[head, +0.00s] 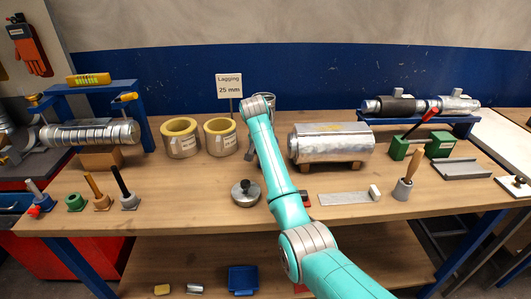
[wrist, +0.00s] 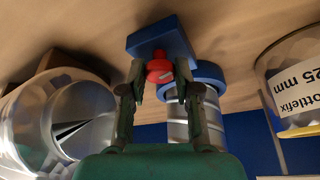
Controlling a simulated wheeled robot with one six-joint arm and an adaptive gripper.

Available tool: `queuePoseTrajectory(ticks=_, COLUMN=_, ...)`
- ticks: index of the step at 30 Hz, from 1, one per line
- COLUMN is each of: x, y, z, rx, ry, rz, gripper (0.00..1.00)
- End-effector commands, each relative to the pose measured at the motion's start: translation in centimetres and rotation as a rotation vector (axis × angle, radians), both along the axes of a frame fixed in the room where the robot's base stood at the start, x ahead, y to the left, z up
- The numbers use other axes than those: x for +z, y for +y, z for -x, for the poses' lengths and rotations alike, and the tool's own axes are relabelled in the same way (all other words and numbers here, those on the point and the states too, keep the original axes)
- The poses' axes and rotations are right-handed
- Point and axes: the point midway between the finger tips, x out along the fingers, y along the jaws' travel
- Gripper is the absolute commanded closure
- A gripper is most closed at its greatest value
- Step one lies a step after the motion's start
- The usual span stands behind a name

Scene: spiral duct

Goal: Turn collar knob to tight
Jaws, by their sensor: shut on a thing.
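In the wrist view, a small red knob (wrist: 159,68) with a pale mark on its face sits against a blue block (wrist: 160,40). A blue collar band (wrist: 210,73) beside the block goes around a silver ribbed duct (wrist: 202,118). My gripper (wrist: 160,74) has its two fingers closed on either side of the red knob and is shut on it. Which setting the knob points to cannot be read. In the head view my arm reaches over the bench toward the back, and it hides the gripper and the knob.
In the wrist view a large metal cylinder (wrist: 62,120) lies close on the left and a labelled lagging roll (wrist: 292,85) stands on the right.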

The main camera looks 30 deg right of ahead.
Motion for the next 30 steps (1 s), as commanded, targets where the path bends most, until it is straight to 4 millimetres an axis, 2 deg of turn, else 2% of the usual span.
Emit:
queuePoseTrajectory(ticks=3, x=0.0, y=0.0, z=0.0, rx=0.001, ry=0.0, rz=0.0, gripper=1.0)
queuePoseTrajectory(ticks=4, x=0.0, y=0.0, z=0.0, rx=0.001, ry=0.0, rz=0.0, gripper=0.61)
queuePoseTrajectory(ticks=6, x=0.0, y=0.0, z=0.0, rx=0.001, ry=0.0, rz=0.0, gripper=0.43)
queuePoseTrajectory(ticks=15, x=0.0, y=0.0, z=0.0, rx=0.001, ry=0.0, rz=0.0, gripper=0.43)
queuePoseTrajectory(ticks=19, x=0.7, y=0.2, z=0.1, rx=0.002, ry=-0.002, rz=0.0, gripper=0.43)
queuePoseTrajectory(ticks=23, x=2.4, y=0.7, z=0.6, rx=0.002, ry=-0.004, rz=0.001, gripper=0.43)
queuePoseTrajectory(ticks=30, x=7.0, y=2.2, z=1.7, rx=0.002, ry=-0.004, rz=0.0, gripper=0.43)
